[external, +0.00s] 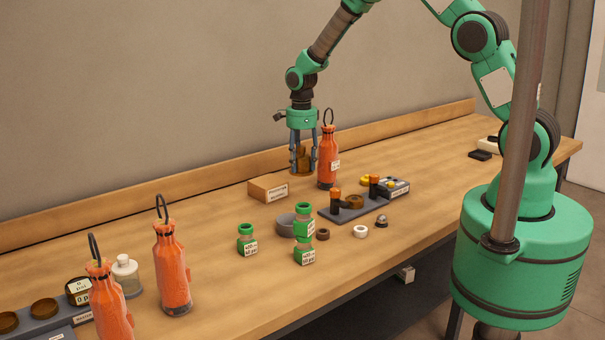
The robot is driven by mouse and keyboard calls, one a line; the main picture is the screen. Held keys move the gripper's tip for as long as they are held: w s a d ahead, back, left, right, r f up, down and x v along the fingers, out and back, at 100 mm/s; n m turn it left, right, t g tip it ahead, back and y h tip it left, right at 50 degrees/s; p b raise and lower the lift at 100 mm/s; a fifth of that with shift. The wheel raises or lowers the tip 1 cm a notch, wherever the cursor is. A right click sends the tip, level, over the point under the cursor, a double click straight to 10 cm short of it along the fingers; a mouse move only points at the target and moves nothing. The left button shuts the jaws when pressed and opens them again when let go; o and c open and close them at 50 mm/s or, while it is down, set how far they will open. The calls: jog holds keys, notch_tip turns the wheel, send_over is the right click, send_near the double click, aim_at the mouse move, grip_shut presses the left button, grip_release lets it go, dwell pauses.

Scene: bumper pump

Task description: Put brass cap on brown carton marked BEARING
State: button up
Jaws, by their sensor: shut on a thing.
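My gripper (303,166) points straight down and is shut on the brass cap (302,156), a brownish round piece between its fingers. The fingers partly hide the cap. The brown carton (262,190) lies on the bench, just left of and below my gripper in the picture, with a white label on its front side. The label is too small to read. The cap is apart from the carton; its exact height above the bench is hard to tell.
An orange bottle (327,165) with a loop stands close to the right of my gripper. A dark tray (345,212) with posts and a brass-coloured disc lies in front. More orange bottles (173,270) stand at left.

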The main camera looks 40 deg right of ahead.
jog(key=shift+f, duration=1.15)
jog(key=p, duration=0.1)
send_over(268, 181)
jog(key=shift+f, duration=0.7)
jog(key=shift+f, duration=0.1)
jog(key=shift+f, duration=1.65)
jog(key=shift+f, duration=0.1)
